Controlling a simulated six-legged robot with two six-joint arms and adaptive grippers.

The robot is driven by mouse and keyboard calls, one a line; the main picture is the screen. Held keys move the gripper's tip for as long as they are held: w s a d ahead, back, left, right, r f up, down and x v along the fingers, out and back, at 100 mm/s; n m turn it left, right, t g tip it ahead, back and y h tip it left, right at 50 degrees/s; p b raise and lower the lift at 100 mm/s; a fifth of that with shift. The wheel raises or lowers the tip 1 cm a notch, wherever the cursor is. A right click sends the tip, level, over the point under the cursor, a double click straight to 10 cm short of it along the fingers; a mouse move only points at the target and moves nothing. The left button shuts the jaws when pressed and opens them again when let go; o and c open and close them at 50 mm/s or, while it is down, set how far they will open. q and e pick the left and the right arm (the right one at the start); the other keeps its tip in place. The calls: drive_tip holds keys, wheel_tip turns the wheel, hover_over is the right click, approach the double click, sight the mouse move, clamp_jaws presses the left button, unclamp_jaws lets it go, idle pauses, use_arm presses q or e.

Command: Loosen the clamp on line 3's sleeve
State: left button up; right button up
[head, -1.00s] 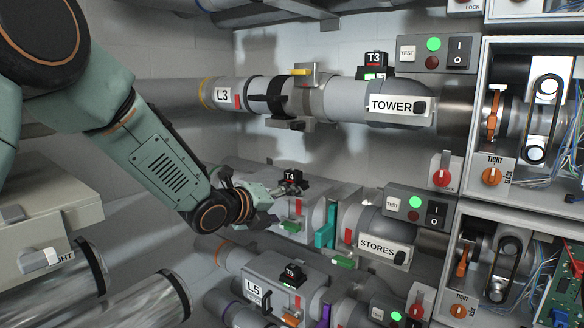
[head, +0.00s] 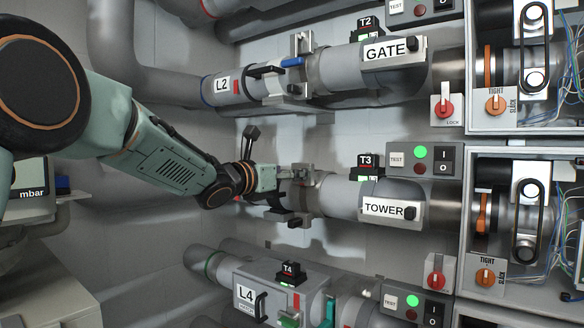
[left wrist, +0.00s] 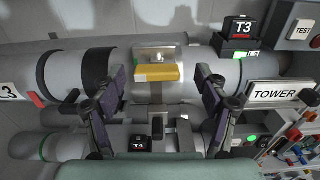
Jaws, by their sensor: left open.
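Line 3's pipe (head: 338,195) runs across the middle of the head view, with a TOWER plate (head: 390,208) on it. In the left wrist view the clamp's yellow lever (left wrist: 158,73) lies across the pipe, on a pale metal bracket (left wrist: 155,53). My left gripper (left wrist: 160,78) is open, one finger on each side of the yellow lever, with visible gaps to it. In the head view my left gripper (head: 268,178) is at the pipe's left part and hides the L3 label and the lever. My right gripper is in neither view.
Line 2's pipe (head: 345,72) with its blue lever (head: 292,62) runs above, and line 4's box (head: 248,298) sits below. The T3 block (left wrist: 239,30) stands right of the clamp. A black band (left wrist: 98,66) circles the pipe to its left.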

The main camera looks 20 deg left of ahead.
use_arm(q)
drive_tip(key=shift+w+f, duration=0.2)
drive_tip(key=shift+w, duration=0.65)
drive_tip(key=shift+s+d+r, duration=0.1)
drive_tip(key=shift+s+r, duration=0.05)
drive_tip(key=shift+s, duration=0.05)
drive_tip(key=shift+c, duration=0.2)
drive_tip(key=shift+d, duration=0.1)
drive_tip(key=shift+c, duration=0.7)
drive_tip(key=shift+w, duration=0.2)
drive_tip(key=c, duration=1)
